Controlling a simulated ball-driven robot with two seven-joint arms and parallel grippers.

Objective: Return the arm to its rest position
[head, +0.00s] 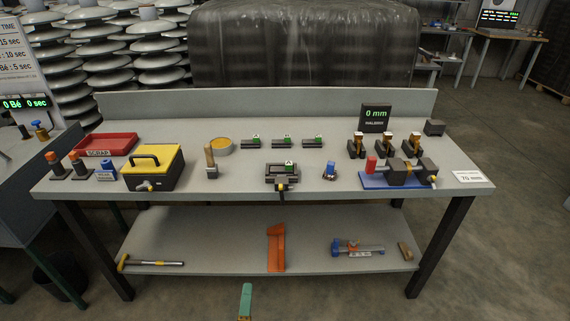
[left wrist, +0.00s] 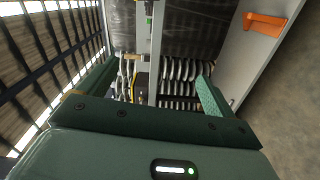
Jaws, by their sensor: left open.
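My left gripper (head: 245,300) shows only as a green finger at the bottom edge of the head view, in front of the workbench and below the lower shelf. In the left wrist view my left gripper (left wrist: 158,75) has its two green fingers wide apart with nothing between them. The rest of my left arm is out of the head view. My right gripper is in neither view.
The grey workbench (head: 320,184) carries a yellow-lidded box (head: 160,160), a red tray (head: 105,145) and a blue-based fixture (head: 375,182). An orange piece (head: 276,250) and a clamp tool lie on the lower shelf (head: 210,240). Floor in front is clear.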

